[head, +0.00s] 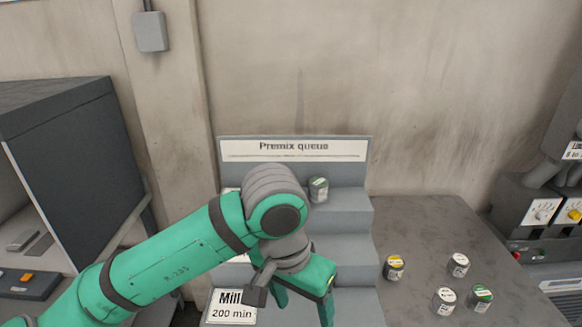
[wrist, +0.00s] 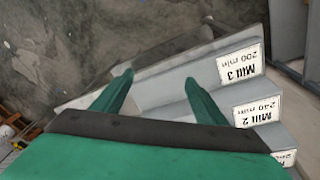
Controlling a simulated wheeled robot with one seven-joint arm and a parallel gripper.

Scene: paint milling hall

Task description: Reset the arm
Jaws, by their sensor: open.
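My green arm reaches in from the lower left of the head view. My gripper (head: 300,300) points down in front of the lower steps of the grey stepped rack headed "Premix queue" (head: 345,255). In the wrist view my gripper (wrist: 163,85) has its two green fingers spread apart with nothing between them. Beyond them are the rack's grey steps (wrist: 155,92) with labels for Mill 3 (wrist: 239,63) and Mill 2 (wrist: 257,111). A can with a green and white label (head: 318,189) stands on the top step. My arm hides part of the rack.
On the table (head: 410,220) right of the rack stand a yellow-labelled can (head: 394,267), two white-labelled cans (head: 458,265) (head: 444,301) and a green-labelled can (head: 480,297). A control panel (head: 545,215) is at far right. A dark grey cabinet (head: 80,165) is at left.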

